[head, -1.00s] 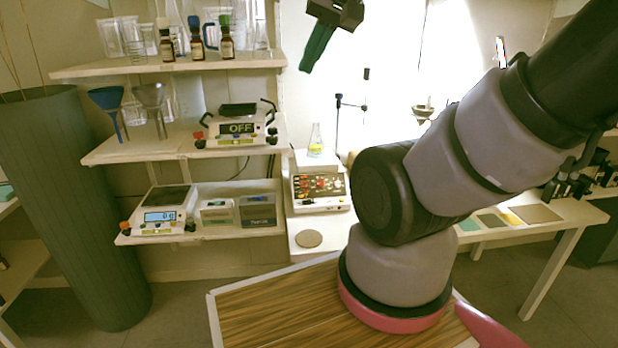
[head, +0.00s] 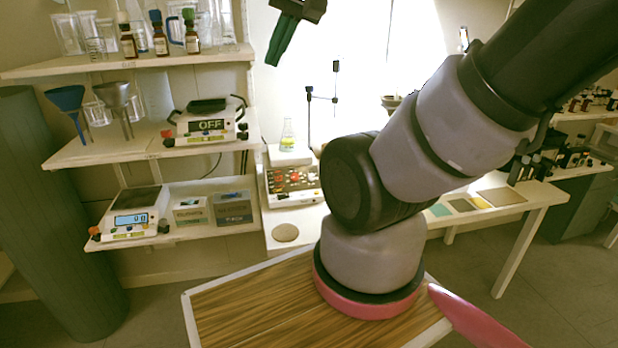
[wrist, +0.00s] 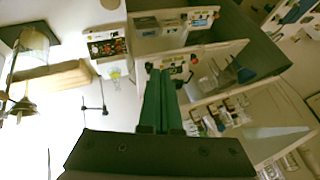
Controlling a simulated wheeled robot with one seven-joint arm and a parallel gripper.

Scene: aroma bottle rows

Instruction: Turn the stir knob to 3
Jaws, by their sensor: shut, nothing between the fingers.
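A white stirrer with a dark control panel (head: 291,181) stands on the low white bench, right of the shelves. The panel also shows in the wrist view (wrist: 106,47). A second device with an "OFF" display (head: 207,125) stands on the middle shelf, with small knobs on its front. My gripper (head: 272,64) is raised above and apart from both devices. Its green fingers (wrist: 160,72) are shut and empty.
Shelves at the left hold bottles (head: 160,40), funnels (head: 66,101) and a balance (head: 135,220). A thin stand (head: 309,115) rises behind the stirrer. A round pad (head: 285,232) lies in front of it. A long white table (head: 520,205) is at the right.

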